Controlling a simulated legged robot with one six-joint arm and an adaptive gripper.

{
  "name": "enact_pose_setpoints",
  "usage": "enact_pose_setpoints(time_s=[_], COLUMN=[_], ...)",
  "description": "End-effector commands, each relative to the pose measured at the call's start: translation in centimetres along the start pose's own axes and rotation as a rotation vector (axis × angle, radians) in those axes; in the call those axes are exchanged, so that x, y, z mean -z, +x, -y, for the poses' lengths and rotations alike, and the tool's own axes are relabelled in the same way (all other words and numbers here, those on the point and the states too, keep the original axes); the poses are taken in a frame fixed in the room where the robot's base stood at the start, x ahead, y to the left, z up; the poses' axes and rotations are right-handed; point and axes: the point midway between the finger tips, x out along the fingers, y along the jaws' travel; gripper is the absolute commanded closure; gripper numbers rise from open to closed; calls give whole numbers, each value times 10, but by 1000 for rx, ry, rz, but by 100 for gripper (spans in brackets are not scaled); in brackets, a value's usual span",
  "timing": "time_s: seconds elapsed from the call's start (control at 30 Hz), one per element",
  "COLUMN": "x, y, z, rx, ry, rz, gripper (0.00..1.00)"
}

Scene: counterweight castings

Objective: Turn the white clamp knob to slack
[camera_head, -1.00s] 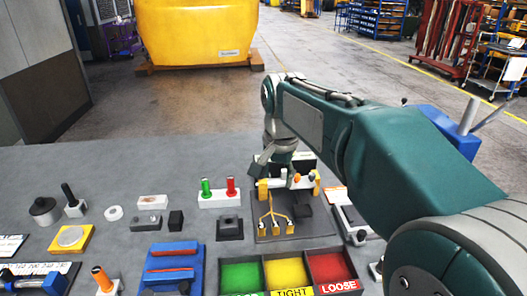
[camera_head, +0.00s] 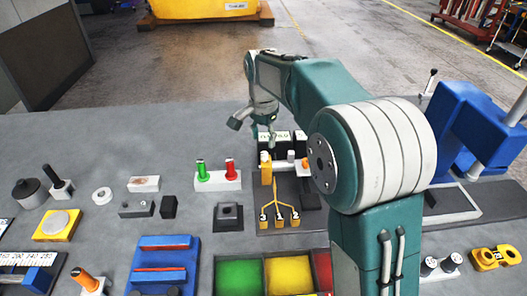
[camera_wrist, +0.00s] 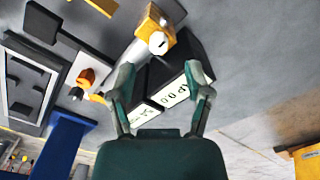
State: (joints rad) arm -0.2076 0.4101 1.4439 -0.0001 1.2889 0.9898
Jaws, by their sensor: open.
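A round white knob (camera_wrist: 157,43) shows on a yellow block (camera_wrist: 150,22) in the wrist view, just beyond my fingertips and between their lines. In the head view, the dark fixture (camera_head: 275,216) has a yellow post (camera_head: 266,172) at its left, with a small white top (camera_head: 264,156). Another small white knob (camera_head: 291,155) stands right of it, beside an orange knob (camera_head: 305,163). I cannot tell for certain which white part is the clamp knob. My gripper (camera_wrist: 160,72) is open and empty, its fingers apart above the black display blocks (camera_wrist: 177,58) and touching nothing that I can make out.
A white block with green (camera_head: 201,166) and red (camera_head: 230,168) knobs stands left of the fixture. Green (camera_head: 237,275) and yellow (camera_head: 290,275) bins lie in front. A blue rack (camera_head: 163,262) is front left. My arm hides the fixture's right side. Bare table lies behind.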

Motion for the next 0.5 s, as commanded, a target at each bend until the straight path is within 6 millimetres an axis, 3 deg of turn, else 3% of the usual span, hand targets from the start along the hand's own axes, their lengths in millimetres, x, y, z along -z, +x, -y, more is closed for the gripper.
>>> enact_pose_setpoints(time_s=[0.2, 0.5], x=[0, 0], y=[38, 54], z=[-1, 0], rx=[-1, 2], ry=[0, 0], rz=[1, -1], gripper=[35, 35])
